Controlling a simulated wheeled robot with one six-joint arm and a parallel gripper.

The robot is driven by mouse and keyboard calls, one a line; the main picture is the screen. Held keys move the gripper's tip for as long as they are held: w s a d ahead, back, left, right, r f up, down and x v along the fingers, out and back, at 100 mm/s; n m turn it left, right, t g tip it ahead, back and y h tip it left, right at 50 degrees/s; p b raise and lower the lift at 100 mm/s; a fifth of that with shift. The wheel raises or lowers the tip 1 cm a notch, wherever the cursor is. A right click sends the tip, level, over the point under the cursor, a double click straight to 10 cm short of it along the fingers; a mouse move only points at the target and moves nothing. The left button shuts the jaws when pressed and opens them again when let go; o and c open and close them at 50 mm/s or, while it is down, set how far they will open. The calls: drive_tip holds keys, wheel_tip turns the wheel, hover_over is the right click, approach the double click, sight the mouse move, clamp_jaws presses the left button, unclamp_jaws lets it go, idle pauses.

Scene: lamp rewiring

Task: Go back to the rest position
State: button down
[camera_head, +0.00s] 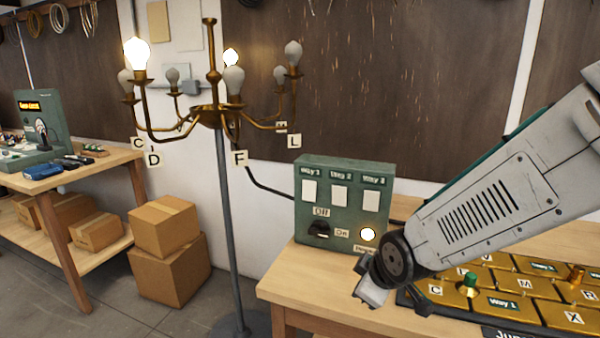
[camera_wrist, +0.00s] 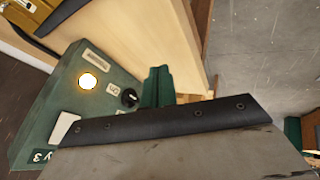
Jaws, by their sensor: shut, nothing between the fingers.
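My gripper (camera_head: 371,292) is at the lower end of my arm, in front of the green control box and beside the left end of the jumper board. In the wrist view its green fingers (camera_wrist: 157,85) are together with nothing between them. The control box (camera_head: 343,180) stands on the wooden table, with panels marked Way 1, Way 2 and Way 3. Its black knob (camera_head: 319,229) sits by the Off and On labels, and its round button (camera_head: 367,234) glows. The box also shows in the wrist view (camera_wrist: 40,120), apart from the fingers.
A brass lamp (camera_head: 210,115) with several bulbs stands left of the table; two bulbs are lit. The jumper board (camera_head: 520,308) with lettered brass tiles lies partly behind my arm. Cardboard boxes (camera_head: 170,270) stand on the floor at left, near a workbench (camera_head: 90,170).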

drive_tip(key=s+d+r+m+g, duration=0.1)
drive_tip(key=s+d+r+m, duration=0.3)
drive_tip(key=s, duration=0.4)
drive_tip(key=s+d+r+m+g+h, duration=0.1)
drive_tip(key=s+d+r+m+g, duration=0.1)
drive_tip(key=s, duration=0.6)
drive_tip(key=s+d+r+m+g+h, duration=0.1)
drive_tip(key=s+d+r+m+g, duration=0.1)
drive_tip(key=s+d+r+m, duration=0.3)
drive_tip(key=s+d+r, duration=0.1)
drive_tip(key=s+d, duration=0.1)
drive_tip(key=s, duration=0.1)
drive_tip(key=shift+r+m, duration=0.2)
drive_tip(key=shift+m, duration=0.1)
